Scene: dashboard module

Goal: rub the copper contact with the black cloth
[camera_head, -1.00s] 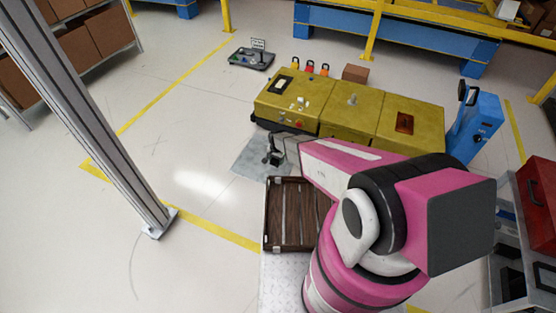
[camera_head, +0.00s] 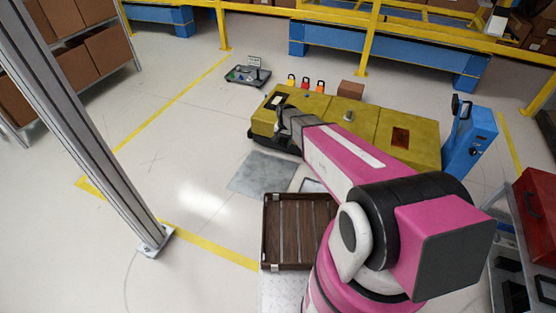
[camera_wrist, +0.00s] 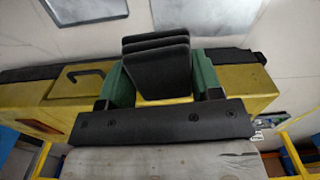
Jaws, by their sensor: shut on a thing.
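My gripper (camera_head: 284,122) is over the left part of the yellow module in the head view. In the wrist view its green fingers (camera_wrist: 160,82) are shut on a black folded cloth (camera_wrist: 156,62), which shows as several stacked layers. The yellow module (camera_head: 415,128) lies beneath my gripper. A copper-brown square plate (camera_head: 401,137) sits on the module's right part, well to the right of my gripper. I cannot tell whether this plate is the copper contact. My arm and gripper hide part of the module's left top.
Several small coloured padlock-like items (camera_head: 306,83) and a brown box (camera_head: 350,90) stand behind the module. A blue post unit (camera_head: 474,138) stands at its right end. A slatted wooden crate (camera_head: 269,232) is in front. A dark tray (camera_head: 247,76) lies far left. The floor at left is open.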

